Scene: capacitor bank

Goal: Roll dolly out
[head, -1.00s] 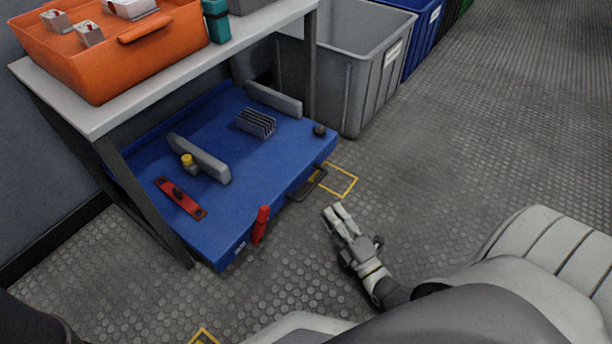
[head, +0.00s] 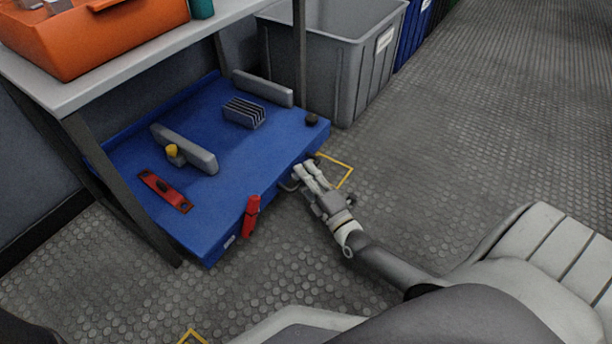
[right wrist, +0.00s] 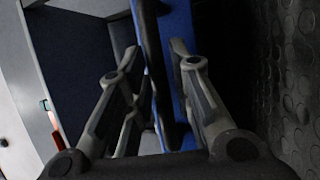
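The blue dolly (head: 235,170) sits on the floor under a grey-topped bench. Its front edge faces my right arm, with a dark handle (head: 288,185) on that edge, partly hidden by my right gripper (head: 310,176). In the right wrist view the gripper (right wrist: 150,75) has its fingers apart, with the dark handle bar (right wrist: 152,50) between them and the blue dolly edge (right wrist: 180,30) just behind. I cannot see the fingers closed on the bar. A red lever (head: 251,216) stands at the dolly's front edge. My left gripper is not in view.
The bench's front leg (head: 120,190) stands by the dolly's left side and another leg (head: 300,60) near its right back corner. A grey bin (head: 345,65) stands behind right. Yellow floor marks (head: 345,172) lie beside the dolly. Open floor (head: 440,160) lies to the right.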

